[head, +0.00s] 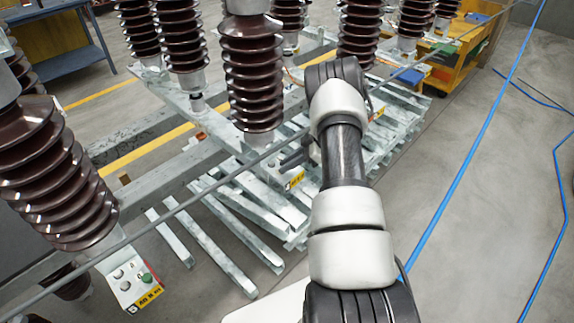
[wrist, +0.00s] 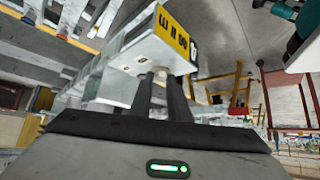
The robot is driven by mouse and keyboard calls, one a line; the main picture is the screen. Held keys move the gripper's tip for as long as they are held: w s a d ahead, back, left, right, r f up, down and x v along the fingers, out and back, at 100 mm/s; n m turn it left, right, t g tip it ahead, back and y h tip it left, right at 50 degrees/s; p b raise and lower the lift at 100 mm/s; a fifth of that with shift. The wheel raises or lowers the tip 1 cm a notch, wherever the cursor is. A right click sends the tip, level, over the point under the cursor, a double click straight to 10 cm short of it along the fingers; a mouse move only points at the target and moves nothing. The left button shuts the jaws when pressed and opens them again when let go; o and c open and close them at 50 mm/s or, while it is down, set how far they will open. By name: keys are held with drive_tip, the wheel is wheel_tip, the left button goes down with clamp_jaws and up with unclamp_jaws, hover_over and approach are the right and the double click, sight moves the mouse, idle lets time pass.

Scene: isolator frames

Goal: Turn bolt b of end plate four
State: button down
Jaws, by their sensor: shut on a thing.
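In the wrist view, an end plate (wrist: 135,56) of pale metal with a yellow label (wrist: 173,37) fills the upper middle. The label's marks are tilted and I cannot read a plate number for certain. My gripper (wrist: 160,82) reaches up to the plate's face, with its two dark fingers closed on a small pale bolt (wrist: 159,74) there. The bolt is mostly hidden between the fingers, and no letter for it can be read. In the head view, my gripper (head: 291,159) is partly hidden by my arm, beside a yellow-labelled end plate (head: 296,187).
Tall brown ribbed insulators (head: 252,75) stand close around on metal frames. Another end plate (head: 128,284), with bolts and a green part, is at the lower left. A grey bar (head: 190,204) crosses the head view. Blue cables (head: 478,150) lie on open floor at right.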

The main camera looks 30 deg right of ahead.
drive_tip(key=n+g+b, duration=0.1)
drive_tip(key=b, duration=0.1)
drive_tip(key=f+n+g+b, duration=0.1)
drive_tip(key=n+b, duration=0.1)
drive_tip(key=w+n+g+y+b, duration=0.1)
drive_tip(key=b, duration=0.1)
drive_tip(key=shift+d+f+n+g, duration=0.1)
drive_tip(key=shift+f+n+g, duration=0.05)
drive_tip(key=shift+n+g, duration=0.2)
drive_tip(key=n+g+b, duration=0.1)
drive_tip(key=b, duration=0.1)
drive_tip(key=n+g+b, duration=0.1)
drive_tip(key=b, duration=0.2)
drive_tip(key=shift+w+r+n, duration=0.15)
drive_tip(key=shift+r+n, duration=0.1)
drive_tip(key=shift+r, duration=0.05)
drive_tip(key=shift+r+n+b, duration=0.2)
drive_tip(key=shift+n+b, duration=0.1)
drive_tip(key=shift+b, duration=0.35)
drive_tip(key=c, duration=1.9)
unclamp_jaws()
drive_tip(key=shift+w, duration=0.1)
drive_tip(key=shift+c, duration=0.2)
drive_tip(key=shift+r, duration=0.1)
